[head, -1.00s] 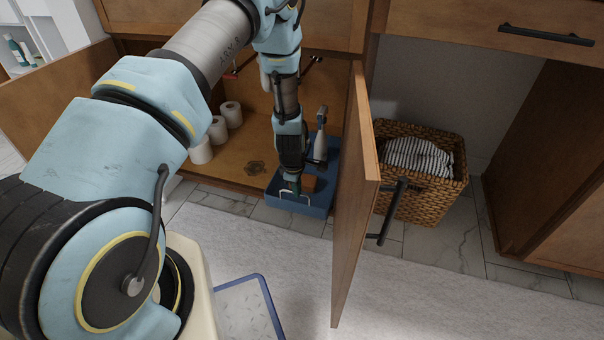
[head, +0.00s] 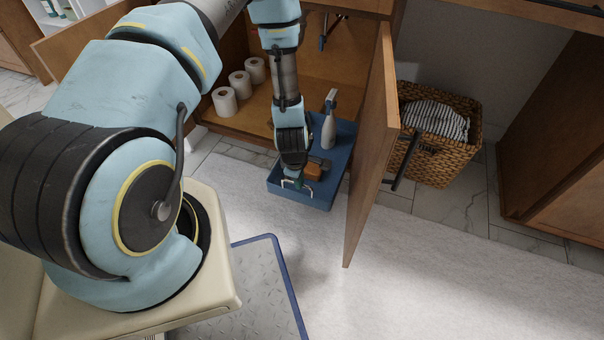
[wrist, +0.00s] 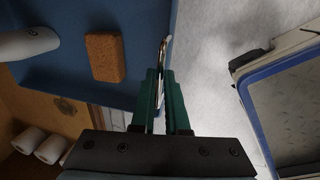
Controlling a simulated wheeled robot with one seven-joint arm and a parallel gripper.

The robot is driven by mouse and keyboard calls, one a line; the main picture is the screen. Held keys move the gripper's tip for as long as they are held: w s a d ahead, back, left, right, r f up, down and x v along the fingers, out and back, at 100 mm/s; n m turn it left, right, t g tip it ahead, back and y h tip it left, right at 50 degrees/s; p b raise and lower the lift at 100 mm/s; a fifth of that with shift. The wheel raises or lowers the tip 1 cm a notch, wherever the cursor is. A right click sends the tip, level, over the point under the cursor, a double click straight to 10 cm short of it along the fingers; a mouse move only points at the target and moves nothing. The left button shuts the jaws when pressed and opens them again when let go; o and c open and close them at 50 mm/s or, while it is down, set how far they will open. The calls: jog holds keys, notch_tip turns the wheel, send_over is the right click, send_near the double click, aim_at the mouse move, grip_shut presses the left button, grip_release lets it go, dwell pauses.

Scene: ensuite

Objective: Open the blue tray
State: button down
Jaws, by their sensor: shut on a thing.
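The blue tray (head: 320,199) sits low in the open cabinet, with its front part sticking out past the cabinet floor's front edge. In the wrist view, its blue inside (wrist: 145,30) fills the upper left. A thin metal handle (wrist: 165,45) is on its front wall. My gripper (wrist: 164,80) is shut on this handle with its green fingers; in the head view my gripper (head: 297,180) is at the tray's front. A brown sponge (head: 313,171) lies in the tray, and a grey-white spray bottle (head: 328,128) stands farther back in it.
The open cabinet door (head: 372,150) stands close along the tray's right side. Toilet rolls (head: 240,84) stand on the cabinet floor to the left. A wicker basket (head: 432,160) is right of the door. The floor (head: 340,290) in front is clear.

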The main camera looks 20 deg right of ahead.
jog(key=shift+s+a, duration=0.55)
jog(key=shift+s, duration=0.15)
jog(key=c, duration=0.9)
grip_release()
jog(key=shift+r, duration=0.1)
jog(key=r, duration=0.3)
jog(key=s+a+r+p, duration=0.1)
jog(key=r, duration=0.3)
jog(key=r+p, duration=0.1)
jog(key=r, duration=0.2)
jog(key=shift+s+a+r, duration=0.2)
jog(key=shift+s, duration=0.1)
